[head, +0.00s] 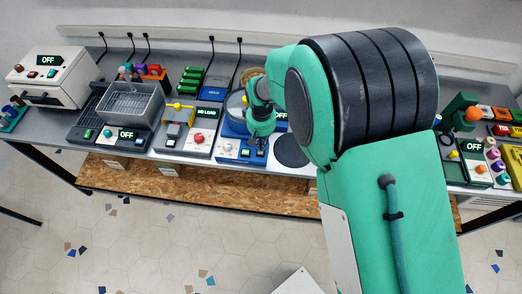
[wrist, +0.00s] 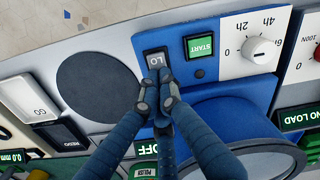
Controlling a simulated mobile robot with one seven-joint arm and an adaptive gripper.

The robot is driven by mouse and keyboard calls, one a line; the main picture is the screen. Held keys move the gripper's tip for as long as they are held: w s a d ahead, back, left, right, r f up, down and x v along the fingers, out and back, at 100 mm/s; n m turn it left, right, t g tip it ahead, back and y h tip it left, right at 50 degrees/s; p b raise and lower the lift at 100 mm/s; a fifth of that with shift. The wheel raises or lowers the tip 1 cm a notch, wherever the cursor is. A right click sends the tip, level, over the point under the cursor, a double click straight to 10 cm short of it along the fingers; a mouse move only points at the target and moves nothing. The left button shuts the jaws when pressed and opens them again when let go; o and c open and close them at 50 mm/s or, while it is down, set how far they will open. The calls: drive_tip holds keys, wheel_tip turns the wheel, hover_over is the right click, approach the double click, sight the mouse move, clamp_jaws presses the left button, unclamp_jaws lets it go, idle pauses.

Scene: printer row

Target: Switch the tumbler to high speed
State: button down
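The blue tumbler (head: 228,128) stands on the bench in the head view, partly hidden by my arm. Its display (head: 281,115) reads OFF. In the wrist view its blue panel (wrist: 228,82) carries a speed switch (wrist: 154,60) marked LO, a green START button (wrist: 200,46) and a white timer knob (wrist: 262,49) near 0. My gripper (wrist: 157,90) has its fingertips together with nothing between them. They are at the lower edge of the speed switch and cover part of it; I cannot tell whether they touch it. In the head view my gripper (head: 258,142) is over the tumbler's front panel.
A unit with a NO LOAD display (head: 206,111) stands just left of the tumbler. A dark round pad (head: 292,150) is at its right. A grey basket machine (head: 135,103) and a white oven (head: 52,76) stand further left. My arm hides much of the bench's right side.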

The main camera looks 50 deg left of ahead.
idle(0.3)
drive_tip(key=shift+r+p, duration=1.65)
drive_tip(key=shift+r, duration=1.75)
